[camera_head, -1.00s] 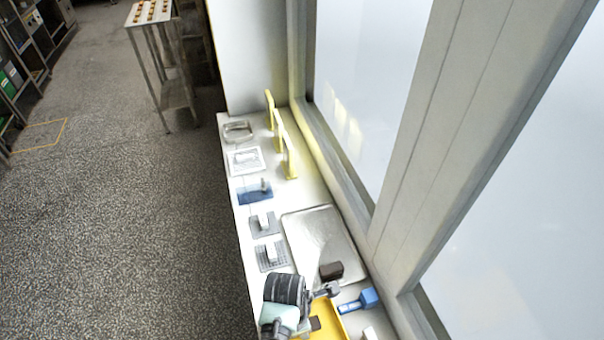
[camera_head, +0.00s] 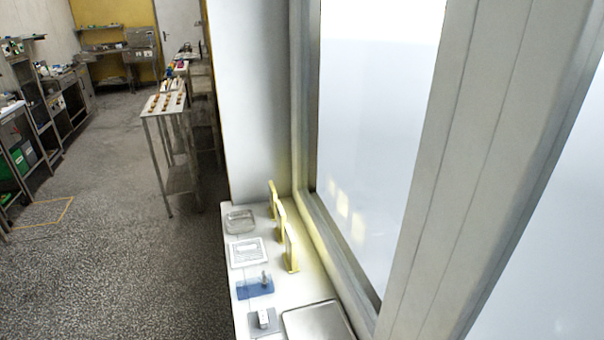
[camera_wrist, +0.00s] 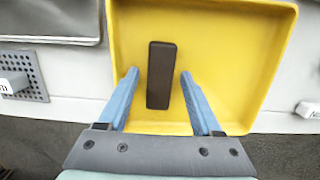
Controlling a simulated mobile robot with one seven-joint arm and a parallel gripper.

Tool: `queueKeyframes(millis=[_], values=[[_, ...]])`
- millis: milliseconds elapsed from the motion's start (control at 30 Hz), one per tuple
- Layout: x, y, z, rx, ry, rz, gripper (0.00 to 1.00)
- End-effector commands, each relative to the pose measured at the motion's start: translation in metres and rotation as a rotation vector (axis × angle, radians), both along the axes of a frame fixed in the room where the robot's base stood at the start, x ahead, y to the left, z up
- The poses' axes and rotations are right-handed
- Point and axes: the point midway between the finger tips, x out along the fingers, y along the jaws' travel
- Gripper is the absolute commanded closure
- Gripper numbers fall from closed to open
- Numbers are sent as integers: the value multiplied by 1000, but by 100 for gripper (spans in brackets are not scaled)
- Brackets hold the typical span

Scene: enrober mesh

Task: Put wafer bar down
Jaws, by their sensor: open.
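A dark brown wafer bar (camera_wrist: 161,75) lies in a yellow tray (camera_wrist: 230,60) in the wrist view. My gripper (camera_wrist: 158,76) is open, with one blue finger on each side of the bar. There is a visible gap between each finger and the bar. The head view now looks higher, so my gripper, the yellow tray and the bar are out of that frame.
A white counter (camera_head: 285,268) under the window holds a metal tray (camera_head: 318,322), a blue mat (camera_head: 255,288), a white framed plate (camera_head: 249,252) and yellow upright pieces (camera_head: 290,248). A metal table (camera_head: 165,104) stands farther back, with open floor to the left.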

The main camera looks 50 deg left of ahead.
Motion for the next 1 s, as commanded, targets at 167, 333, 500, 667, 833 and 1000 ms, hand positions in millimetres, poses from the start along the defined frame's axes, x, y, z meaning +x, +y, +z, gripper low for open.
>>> queueKeyframes(millis=[167,333,500,667,833,1000], values=[[-1,1,15,1,-2,0,34],[-4,3,46,4,-5,0,34],[-8,5,82,4,-4,1,34],[-11,5,107,2,-3,0,34],[-13,6,120,1,-1,0,34],[-13,6,122,0,0,0,34]])
